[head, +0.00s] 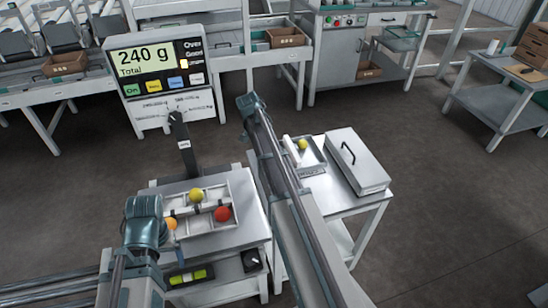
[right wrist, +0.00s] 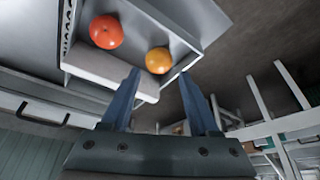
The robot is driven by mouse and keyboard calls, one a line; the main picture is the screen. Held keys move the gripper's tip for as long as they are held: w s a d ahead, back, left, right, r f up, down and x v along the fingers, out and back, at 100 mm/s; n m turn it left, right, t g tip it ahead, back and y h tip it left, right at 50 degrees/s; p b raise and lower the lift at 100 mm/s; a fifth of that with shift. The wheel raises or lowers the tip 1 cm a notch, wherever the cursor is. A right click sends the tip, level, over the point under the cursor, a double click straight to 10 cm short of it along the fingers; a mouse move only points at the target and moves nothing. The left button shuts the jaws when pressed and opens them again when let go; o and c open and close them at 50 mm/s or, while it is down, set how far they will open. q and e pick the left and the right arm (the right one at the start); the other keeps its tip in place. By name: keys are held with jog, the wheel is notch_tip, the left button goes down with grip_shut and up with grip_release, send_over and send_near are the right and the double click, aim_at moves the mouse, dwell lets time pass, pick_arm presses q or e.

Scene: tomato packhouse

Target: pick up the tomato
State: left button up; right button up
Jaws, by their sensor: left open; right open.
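A red tomato (head: 222,214), an orange tomato (head: 171,223) and a yellow tomato (head: 196,195) lie in a light metal tray (head: 240,190) on the left cart. My left gripper (head: 147,222) is beside the tray's left side, close to the orange tomato; its fingers are hard to make out. In the right wrist view, my open, empty right gripper (right wrist: 160,78) points towards the orange tomato (right wrist: 158,60), with the red tomato (right wrist: 106,31) farther left. The right gripper's fingers do not show clearly in the head view. Another yellow tomato (head: 303,144) is on the right cart.
A display (head: 160,68) reads 240 g Total, behind the tray. A dark post (head: 185,150) rises at the tray's back. My right arm crosses between the carts. Conveyors and benches line the back.

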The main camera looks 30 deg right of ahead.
pick_arm(q)
jog(key=shift+f, duration=0.25)
pick_arm(e)
jog(key=shift+d+f, duration=0.15)
jog(key=shift+f, duration=0.15)
pick_arm(q)
notch_tip(320, 180, down, 5)
jog(key=b, duration=0.5)
pick_arm(e)
jog(key=x, duration=0.5)
jog(key=shift+f, duration=0.15)
pick_arm(q)
jog(key=shift+r, duration=0.15)
pick_arm(e)
jog(key=shift+s, duration=0.1)
jog(key=c, duration=0.6)
jog(key=shift+o, duration=0.2)
jog(key=shift+r, duration=0.2)
